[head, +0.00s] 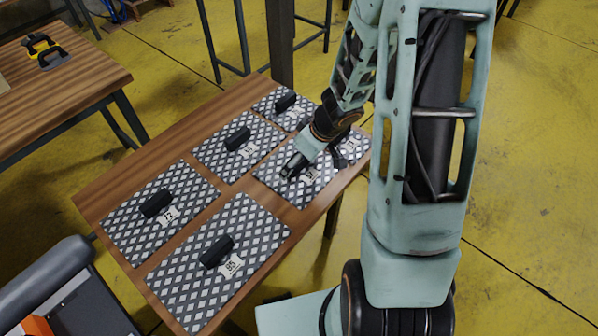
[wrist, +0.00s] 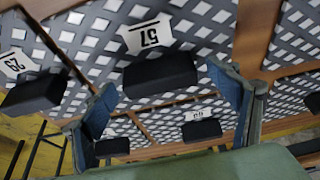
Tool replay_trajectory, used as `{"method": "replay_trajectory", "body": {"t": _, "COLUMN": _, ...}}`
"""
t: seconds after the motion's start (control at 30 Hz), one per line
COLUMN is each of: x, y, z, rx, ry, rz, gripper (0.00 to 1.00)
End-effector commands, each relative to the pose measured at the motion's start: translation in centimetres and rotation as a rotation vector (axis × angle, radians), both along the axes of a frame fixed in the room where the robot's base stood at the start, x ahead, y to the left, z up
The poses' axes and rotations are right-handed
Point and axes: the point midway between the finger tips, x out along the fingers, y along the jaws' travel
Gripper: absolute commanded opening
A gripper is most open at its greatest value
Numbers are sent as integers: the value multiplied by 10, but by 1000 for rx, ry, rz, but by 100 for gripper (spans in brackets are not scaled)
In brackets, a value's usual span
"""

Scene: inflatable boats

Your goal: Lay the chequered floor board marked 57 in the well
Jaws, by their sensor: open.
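The chequered board marked 57 (wrist: 225,14) fills the upper wrist view, with its white number plate (wrist: 148,35) and black block handle (wrist: 160,76). In the head view this board (head: 322,190) lies on the wooden table, partly covered by my gripper. My gripper (head: 292,170) is open over it. In the wrist view my gripper (wrist: 160,80) has one finger on each side of the handle, with gaps showing. I cannot tell how deep the fingers reach. A grey tube (head: 45,270) with a dark recessed panel (head: 88,308), perhaps the boat's well, is at the lower left.
Other chequered boards with black handles lie on the table (head: 160,128), including one marked 72 (head: 130,238) and one at the front (head: 205,290). A second table (head: 60,100) holds a yellow and black item (head: 45,50). An orange thing (head: 38,326) is at the lower-left corner.

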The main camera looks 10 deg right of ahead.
Motion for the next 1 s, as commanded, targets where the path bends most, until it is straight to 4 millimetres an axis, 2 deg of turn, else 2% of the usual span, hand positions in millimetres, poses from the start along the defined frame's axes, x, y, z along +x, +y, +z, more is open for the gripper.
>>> {"method": "replay_trajectory", "body": {"t": 0.03, "x": 1, "y": 0, "z": -5, "rx": 0, "ry": 0, "rz": -1, "gripper": 81}}
{"method": "replay_trajectory", "body": {"t": 0.27, "x": 1, "y": 1, "z": -4, "rx": 0, "ry": 0, "rz": -1, "gripper": 81}}
{"method": "replay_trajectory", "body": {"t": 0.8, "x": 2, "y": 1, "z": -3, "rx": 0, "ry": -1, "rz": 0, "gripper": 22}}
{"method": "replay_trajectory", "body": {"t": 1.0, "x": 2, "y": 1, "z": -3, "rx": 0, "ry": -1, "rz": 0, "gripper": 20}}
